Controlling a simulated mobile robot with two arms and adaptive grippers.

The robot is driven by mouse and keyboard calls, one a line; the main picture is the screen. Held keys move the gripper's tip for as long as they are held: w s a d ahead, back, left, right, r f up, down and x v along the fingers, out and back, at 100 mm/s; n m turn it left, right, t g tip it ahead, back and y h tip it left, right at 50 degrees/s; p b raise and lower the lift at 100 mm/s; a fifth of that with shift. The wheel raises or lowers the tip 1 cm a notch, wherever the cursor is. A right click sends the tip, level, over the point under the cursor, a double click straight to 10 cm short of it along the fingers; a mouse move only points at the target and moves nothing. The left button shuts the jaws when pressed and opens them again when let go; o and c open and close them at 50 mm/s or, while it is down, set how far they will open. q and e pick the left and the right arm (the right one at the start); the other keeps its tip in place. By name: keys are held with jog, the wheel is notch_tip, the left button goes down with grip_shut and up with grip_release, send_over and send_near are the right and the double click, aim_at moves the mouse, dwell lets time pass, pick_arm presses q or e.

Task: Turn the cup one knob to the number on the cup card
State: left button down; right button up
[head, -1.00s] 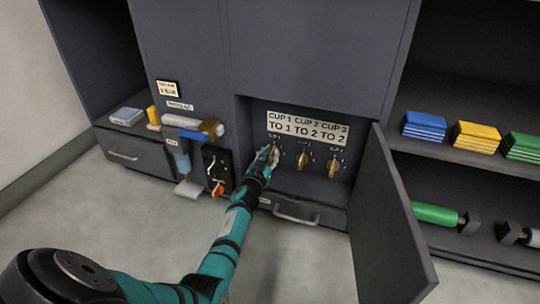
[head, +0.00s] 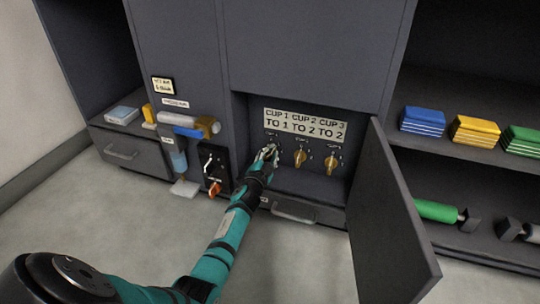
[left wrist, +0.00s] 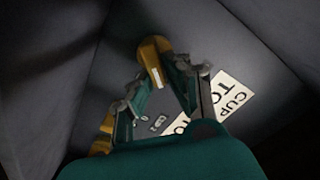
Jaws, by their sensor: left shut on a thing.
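The cup card (head: 305,123) is on the alcove's back wall and reads CUP 1 TO 1, CUP 2 TO 2, CUP 3 TO 2. Part of it shows in the left wrist view (left wrist: 236,92). My left gripper (head: 268,152) is at the leftmost knob below the card and covers it in the head view. In the left wrist view the cup one knob (left wrist: 153,62), yellow, sits between my fingertips, which are shut on it. The cup two knob (head: 300,157) and cup three knob (head: 332,164) stand to the right, untouched. My right gripper is not in view.
An open cabinet door (head: 395,215) stands right of the alcove. A drawer handle (head: 293,214) is below. Shelves at right hold blue, yellow and green stacks (head: 472,130).

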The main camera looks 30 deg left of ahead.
pick_arm(q)
jog(key=shift+m, duration=0.3)
jog(key=c, duration=1.3)
grip_release()
jog(key=shift+s+d+f, duration=0.1)
jog(key=shift+s, duration=0.45)
jog(key=v, duration=0.6)
jog(key=shift+s+d, duration=0.1)
jog(key=shift+s, duration=0.15)
